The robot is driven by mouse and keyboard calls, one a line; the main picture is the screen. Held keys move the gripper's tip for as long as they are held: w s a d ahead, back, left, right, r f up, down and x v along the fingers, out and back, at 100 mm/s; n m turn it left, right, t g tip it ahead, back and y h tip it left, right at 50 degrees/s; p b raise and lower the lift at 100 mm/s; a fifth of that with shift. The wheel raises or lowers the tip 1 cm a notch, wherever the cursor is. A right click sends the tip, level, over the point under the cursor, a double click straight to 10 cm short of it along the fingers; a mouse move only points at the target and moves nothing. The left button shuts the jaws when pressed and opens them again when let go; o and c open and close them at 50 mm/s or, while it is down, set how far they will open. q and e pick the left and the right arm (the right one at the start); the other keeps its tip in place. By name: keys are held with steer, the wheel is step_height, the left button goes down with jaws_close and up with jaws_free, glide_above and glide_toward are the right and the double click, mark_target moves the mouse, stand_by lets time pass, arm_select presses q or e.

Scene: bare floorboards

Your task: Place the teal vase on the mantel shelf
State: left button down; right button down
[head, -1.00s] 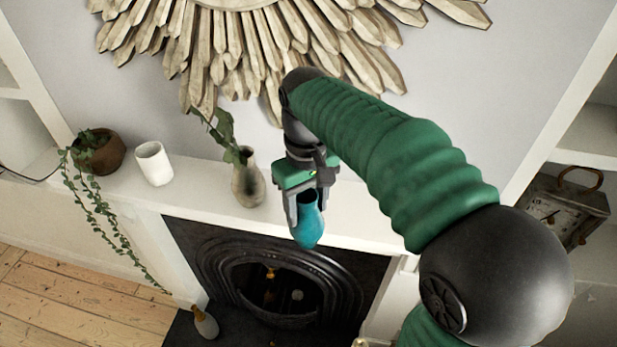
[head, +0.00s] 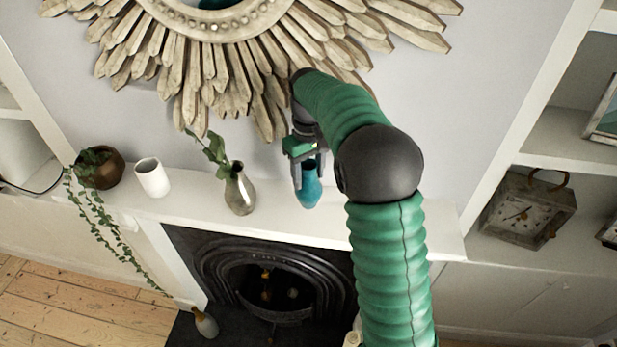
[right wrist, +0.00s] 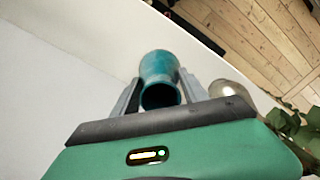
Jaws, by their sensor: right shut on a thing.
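The teal vase (head: 310,192) is upright between the fingers of my right gripper (head: 309,180), which is shut on it. In the head view the vase appears over the white mantel shelf (head: 277,221), right of the grey vase with a plant. I cannot tell whether its base touches the shelf. In the right wrist view the teal vase (right wrist: 160,66) sits between the two grey fingers of the gripper (right wrist: 160,88), with its open mouth towards the camera and the white shelf surface behind it. My left gripper is not in view.
On the shelf stand a grey vase with leaves (head: 240,190), a white cup (head: 152,177) and a brown pot with a trailing plant (head: 104,170). A sunburst mirror (head: 210,75) hangs above. The shelf's right part looks clear, partly hidden by my arm.

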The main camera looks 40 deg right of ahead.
mark_target(307, 184)
steer(key=f, duration=0.1)
steer(key=f+p, duration=0.1)
steer(key=f, duration=0.1)
steer(key=shift+w+a+f, duration=0.2)
steer(key=shift+w+f, duration=0.05)
steer(key=shift+w, duration=0.1)
steer(key=shift+f, duration=0.1)
steer(key=c, duration=1)
jaws_free()
steer(key=shift+c, duration=0.2)
steer(key=o, duration=0.5)
steer(key=shift+s, duration=0.15)
steer(key=shift+c, duration=0.2)
steer(key=shift+d, duration=0.2)
